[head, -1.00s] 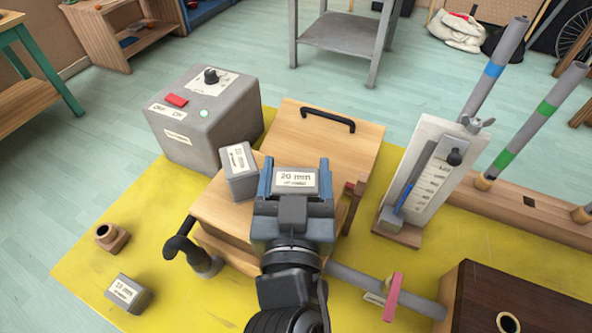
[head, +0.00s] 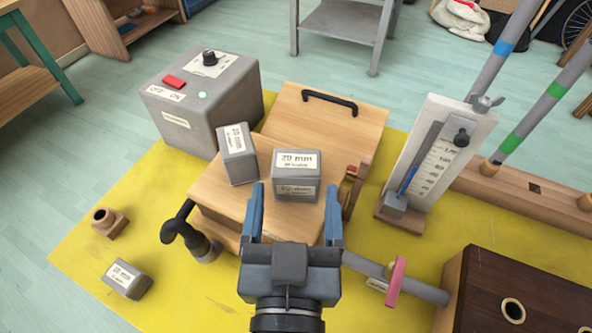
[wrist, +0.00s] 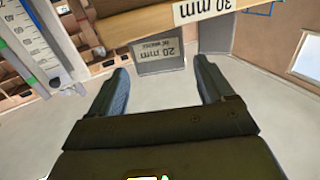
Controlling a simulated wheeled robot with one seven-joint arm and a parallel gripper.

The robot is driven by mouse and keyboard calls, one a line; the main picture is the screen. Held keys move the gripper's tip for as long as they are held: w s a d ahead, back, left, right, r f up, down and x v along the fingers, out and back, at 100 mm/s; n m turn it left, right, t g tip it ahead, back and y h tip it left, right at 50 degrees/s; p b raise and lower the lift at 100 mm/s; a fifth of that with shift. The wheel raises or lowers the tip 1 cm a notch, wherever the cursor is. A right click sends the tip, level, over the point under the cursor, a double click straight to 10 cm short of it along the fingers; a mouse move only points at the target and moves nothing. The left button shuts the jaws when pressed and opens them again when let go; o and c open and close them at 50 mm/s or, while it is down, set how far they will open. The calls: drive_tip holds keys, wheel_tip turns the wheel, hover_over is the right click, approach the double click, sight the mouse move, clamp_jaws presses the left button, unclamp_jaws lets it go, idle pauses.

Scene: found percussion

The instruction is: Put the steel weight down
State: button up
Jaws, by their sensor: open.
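The steel weight (head: 297,177) is a grey block with a white "20 mm" label. It rests on the wooden box (head: 222,194), in front of the raised wooden lid or board with a black handle (head: 325,125). My gripper (head: 291,212) is open, its two blue fingers apart on the near side of the weight, with nothing between the tips. In the wrist view the weight (wrist: 161,57) sits beyond the open fingers (wrist: 161,76), its label upside down. The weight's underside is hidden.
Another grey labelled block (head: 237,155) stands on the box to the left. A grey control box (head: 190,110) stands behind left. A black-handled crank (head: 190,235) is at front left, a white gauge (head: 437,160) at right. A small labelled block (head: 127,279) lies on the yellow mat (head: 75,235).

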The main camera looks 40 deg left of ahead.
drive_tip(key=shift+b+v, duration=0.35)
drive_tip(key=shift+v, duration=1.95)
drive_tip(key=s+d+f+m+h, duration=0.15)
drive_tip(key=d+f, duration=0.25)
drive_tip(key=d, duration=0.5)
drive_tip(key=s+d+f+m+h, duration=0.1)
drive_tip(key=d+f+h, duration=0.25)
drive_tip(key=d, duration=0.65)
drive_tip(key=s+d+r+m+h, duration=0.1)
drive_tip(key=s+d+m+h, duration=0.3)
drive_tip(key=s+d, duration=0.7)
drive_tip(key=d+h, duration=0.1)
drive_tip(key=d, duration=0.2)
drive_tip(key=shift+s+m+h, duration=0.2)
drive_tip(key=shift+m+h, duration=0.1)
drive_tip(key=shift+m, duration=0.05)
